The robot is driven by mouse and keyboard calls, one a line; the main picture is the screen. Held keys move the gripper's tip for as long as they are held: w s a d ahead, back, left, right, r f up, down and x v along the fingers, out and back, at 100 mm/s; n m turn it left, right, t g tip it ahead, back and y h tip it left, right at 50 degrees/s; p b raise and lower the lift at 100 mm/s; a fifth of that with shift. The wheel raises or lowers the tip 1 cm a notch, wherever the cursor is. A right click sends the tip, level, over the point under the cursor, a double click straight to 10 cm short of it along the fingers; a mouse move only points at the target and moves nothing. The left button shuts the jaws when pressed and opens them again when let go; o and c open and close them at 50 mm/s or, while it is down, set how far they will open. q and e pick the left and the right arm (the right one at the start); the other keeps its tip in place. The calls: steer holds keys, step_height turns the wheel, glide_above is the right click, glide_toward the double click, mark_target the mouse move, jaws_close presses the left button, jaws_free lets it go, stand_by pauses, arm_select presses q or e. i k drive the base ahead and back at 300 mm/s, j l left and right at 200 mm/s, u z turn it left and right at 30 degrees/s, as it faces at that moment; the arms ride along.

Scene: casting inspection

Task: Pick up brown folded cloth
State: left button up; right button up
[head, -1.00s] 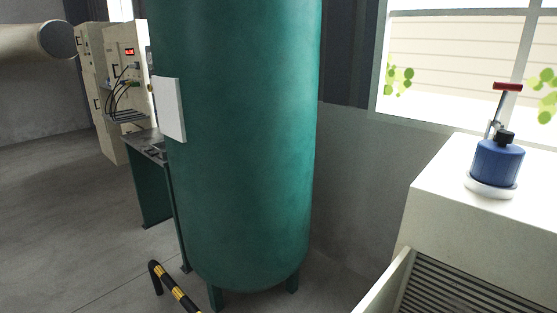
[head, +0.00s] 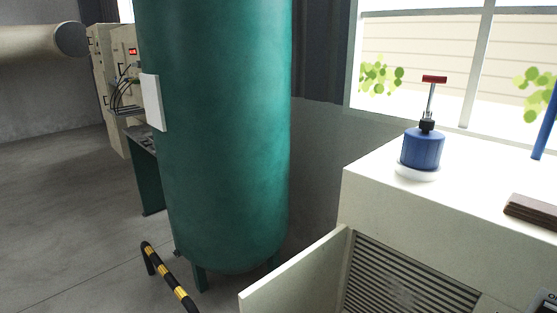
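A dark brown, flat, layered thing (head: 532,211) lies on the white top of the cabinet at the right edge of the head view. It looks like the brown folded cloth, but its right end is cut off by the picture edge.
The white cabinet (head: 390,205) has a slatted front and an open panel (head: 297,275). A blue pot with a red handle (head: 422,148) and a blue post (head: 547,130) stand on or by its top. A green tank (head: 215,140) and striped rail (head: 170,280) stand left.

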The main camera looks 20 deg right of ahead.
mark_target(538, 214)
steer(key=k+l, duration=1.05)
steer(key=l, duration=0.25)
